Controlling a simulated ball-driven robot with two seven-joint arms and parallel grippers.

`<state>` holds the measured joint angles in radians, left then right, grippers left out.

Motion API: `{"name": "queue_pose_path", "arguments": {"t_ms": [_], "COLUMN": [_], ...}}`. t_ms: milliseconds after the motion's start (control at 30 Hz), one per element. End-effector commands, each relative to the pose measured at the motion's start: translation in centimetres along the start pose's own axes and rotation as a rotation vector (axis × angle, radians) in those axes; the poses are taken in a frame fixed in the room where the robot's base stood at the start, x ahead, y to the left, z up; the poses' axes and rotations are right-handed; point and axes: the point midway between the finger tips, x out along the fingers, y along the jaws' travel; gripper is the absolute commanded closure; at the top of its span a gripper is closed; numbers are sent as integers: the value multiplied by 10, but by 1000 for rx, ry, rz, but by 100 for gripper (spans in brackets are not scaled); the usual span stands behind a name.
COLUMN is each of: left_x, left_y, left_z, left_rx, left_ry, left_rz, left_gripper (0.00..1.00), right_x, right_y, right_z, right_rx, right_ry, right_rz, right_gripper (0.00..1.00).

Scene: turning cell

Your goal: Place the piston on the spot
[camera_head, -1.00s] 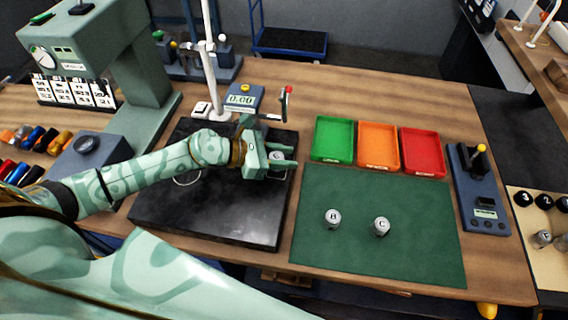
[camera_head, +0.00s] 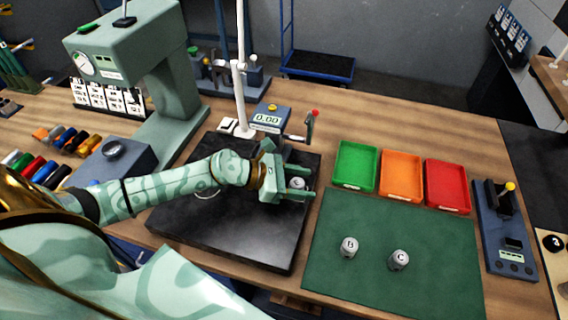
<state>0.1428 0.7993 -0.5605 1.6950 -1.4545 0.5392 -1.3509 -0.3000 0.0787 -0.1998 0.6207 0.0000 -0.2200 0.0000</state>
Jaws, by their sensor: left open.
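My left gripper (camera_head: 298,184) is open above the right part of the black plate (camera_head: 222,237), its two fingers pointing right. A small grey piston (camera_head: 297,184) shows between or just beyond the fingers, partly hidden by them; I cannot tell whether it touches them. A thin pale ring (camera_head: 207,194) marks a spot on the black plate, partly hidden by my left arm. Two more pistons, B (camera_head: 349,247) and C (camera_head: 398,259), stand upright on the green mat (camera_head: 428,289). My right gripper is not in view.
A gauge reading 0.00 (camera_head: 267,119) and a white post (camera_head: 241,95) stand behind the plate. Green (camera_head: 356,166), orange (camera_head: 401,176) and red (camera_head: 446,187) trays line the mat's far edge. A grey-green press (camera_head: 150,60) stands at left, a blue device (camera_head: 503,235) at right.

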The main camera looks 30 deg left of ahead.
Motion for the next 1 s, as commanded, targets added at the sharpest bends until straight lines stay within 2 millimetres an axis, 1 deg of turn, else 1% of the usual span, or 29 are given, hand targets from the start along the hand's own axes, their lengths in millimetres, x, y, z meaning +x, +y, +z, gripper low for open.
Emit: {"name": "queue_pose_path", "arguments": {"t_ms": [33,300,433,533,633,1000], "left_x": [-9,-74,-96,-105,-110,-111], "left_y": [0,-2,-1,-1,-1,0], "left_z": [-3,-5,-3,-2,-1,-1], "left_rx": [1,-3,-2,-2,0,1], "left_ry": [5,8,5,4,3,1], "left_rz": [0,-2,-2,-2,-2,-1], "left_gripper": [46,46,46,46,46,46], "right_x": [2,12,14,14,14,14], "right_y": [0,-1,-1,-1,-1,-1], "right_z": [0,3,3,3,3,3], "right_rx": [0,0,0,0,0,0], "right_ry": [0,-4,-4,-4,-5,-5], "right_rz": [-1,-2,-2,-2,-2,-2], "right_gripper": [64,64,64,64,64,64]}}
